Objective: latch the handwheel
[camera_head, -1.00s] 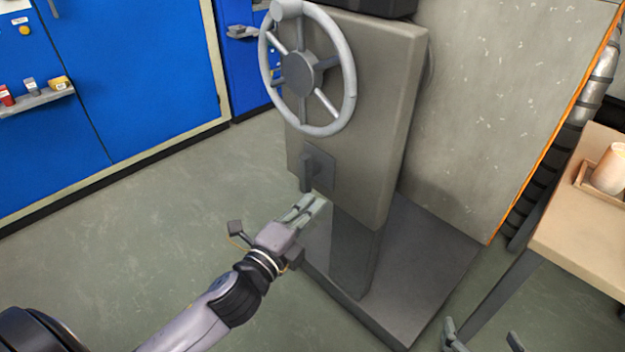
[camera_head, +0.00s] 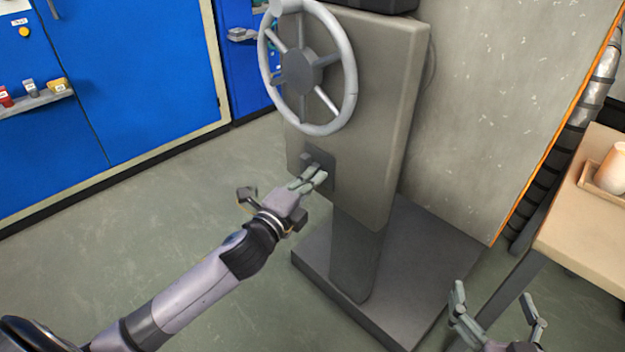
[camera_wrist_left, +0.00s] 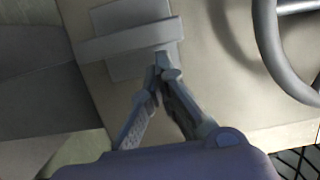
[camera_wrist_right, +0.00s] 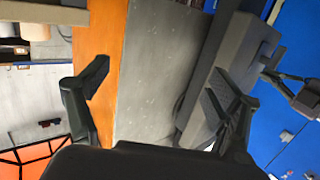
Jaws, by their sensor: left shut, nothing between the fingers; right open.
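The grey handwheel (camera_head: 347,62) is mounted on the upper front of a grey pedestal box (camera_head: 385,110). Below it sits a small dark plate with a latch lever (camera_head: 308,160). In the left wrist view the lever (camera_wrist_left: 115,45) lies as a bar across its plate, and the wheel rim (camera_wrist_left: 268,40) shows at the right. My left gripper (camera_head: 318,178) is shut and empty, its fingertips at the lever's end; whether they touch it I cannot tell. My right gripper (camera_head: 497,308) is open and empty, low at the right, away from the wheel; its spread fingers also show in the right wrist view (camera_wrist_right: 163,90).
A wooden table (camera_head: 580,228) with a tray and a pale cylinder (camera_head: 614,165) stands at the right. Blue cabinets (camera_head: 130,70) with a small shelf stand at the left. The pedestal's base plate (camera_head: 425,255) spreads over the floor. The floor at left is clear.

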